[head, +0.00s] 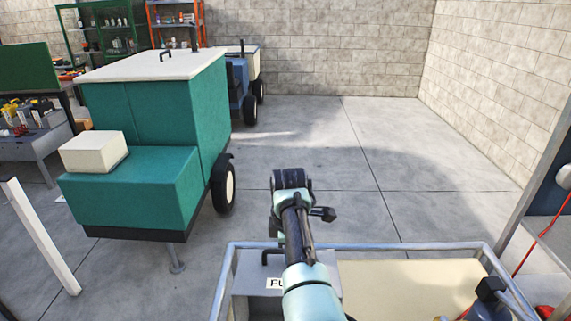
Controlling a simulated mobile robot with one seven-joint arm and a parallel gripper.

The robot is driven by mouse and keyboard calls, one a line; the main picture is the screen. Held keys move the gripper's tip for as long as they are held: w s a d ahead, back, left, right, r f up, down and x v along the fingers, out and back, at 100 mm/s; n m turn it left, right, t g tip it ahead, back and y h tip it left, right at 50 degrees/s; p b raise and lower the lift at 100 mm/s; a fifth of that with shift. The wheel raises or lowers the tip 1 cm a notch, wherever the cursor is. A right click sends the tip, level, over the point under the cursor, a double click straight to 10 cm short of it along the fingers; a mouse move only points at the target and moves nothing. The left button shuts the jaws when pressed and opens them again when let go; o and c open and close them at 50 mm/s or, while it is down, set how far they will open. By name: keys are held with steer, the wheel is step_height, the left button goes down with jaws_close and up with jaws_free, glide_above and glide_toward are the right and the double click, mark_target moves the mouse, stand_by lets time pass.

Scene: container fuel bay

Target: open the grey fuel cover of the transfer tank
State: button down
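A low tank with a pale blue-grey rail frame (370,245) and a cream top stands at the bottom of the head view. At its left end is a grey cover (248,272) with a black handle (268,254). A white label starting with "FU" (276,283) is beside it, the rest hidden by my arm. The cover looks shut, though my arm hides part of it. My arm rises over the tank's left part. A small dark end piece, perhaps my gripper (323,214), shows just beyond the rail; its fingers cannot be made out.
A green machine (125,185) with a cream lid stands at left, with a wheel at its side. A white post (40,235) leans nearer. A blue vehicle (240,85) is behind. At right are a metal post (535,185) and red hose (540,235). The middle floor is clear.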

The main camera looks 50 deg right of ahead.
steer(key=shift+d+f, duration=0.1)
steer(key=shift+f, duration=0.1)
steer(key=c, duration=0.9)
jaws_free()
steer(key=shift+r, duration=0.1)
step_height(320, 180, up, 13)
steer(key=s+a+b, duration=0.1)
steer(key=a+b, duration=0.1)
steer(key=shift+s, duration=0.2)
